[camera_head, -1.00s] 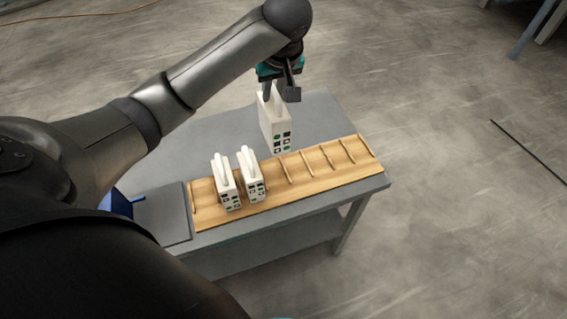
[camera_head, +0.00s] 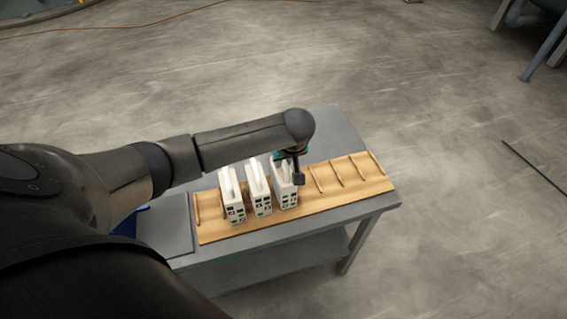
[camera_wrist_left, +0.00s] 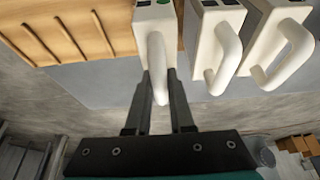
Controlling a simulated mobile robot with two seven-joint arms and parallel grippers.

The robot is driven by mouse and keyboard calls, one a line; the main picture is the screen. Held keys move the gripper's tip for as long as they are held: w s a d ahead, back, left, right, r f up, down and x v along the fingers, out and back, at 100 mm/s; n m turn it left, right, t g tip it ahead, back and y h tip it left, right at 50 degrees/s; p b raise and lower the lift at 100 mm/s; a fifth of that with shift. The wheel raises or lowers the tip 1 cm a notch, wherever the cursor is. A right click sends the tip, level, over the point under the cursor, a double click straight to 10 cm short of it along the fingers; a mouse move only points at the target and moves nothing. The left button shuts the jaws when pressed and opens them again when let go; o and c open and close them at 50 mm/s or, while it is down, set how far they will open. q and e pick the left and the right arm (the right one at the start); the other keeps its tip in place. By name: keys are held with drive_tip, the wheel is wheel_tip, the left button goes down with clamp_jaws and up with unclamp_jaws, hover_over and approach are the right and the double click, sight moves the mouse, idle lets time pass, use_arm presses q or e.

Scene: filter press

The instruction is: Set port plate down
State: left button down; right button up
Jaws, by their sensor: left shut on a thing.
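My left gripper (camera_head: 291,168) is shut on the white handle of a port plate (camera_head: 285,188), the rightmost of three white plates with dark and green ports. The held plate stands upright at the slotted wooden rack (camera_head: 345,180), beside the two others; I cannot tell whether it bears on the rack. In the left wrist view the gripper (camera_wrist_left: 160,82) has its fingers around the handle (camera_wrist_left: 157,55) of the held plate. The second plate (camera_head: 260,190) and third plate (camera_head: 233,196) stand in the rack to its left. My right gripper is not in view.
The rack lies along the front of a grey table (camera_head: 330,128). Several rack slots to the right of the held plate are empty. A blue object (camera_head: 128,222) shows partly behind my arm at the table's left. Open floor surrounds the table.

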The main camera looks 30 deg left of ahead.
use_arm(q)
drive_tip(key=shift+f, duration=0.35)
drive_tip(key=c, duration=0.8)
unclamp_jaws()
drive_tip(key=p+v, duration=0.2)
drive_tip(key=v, duration=1)
drive_tip(key=shift+w+a, duration=0.1)
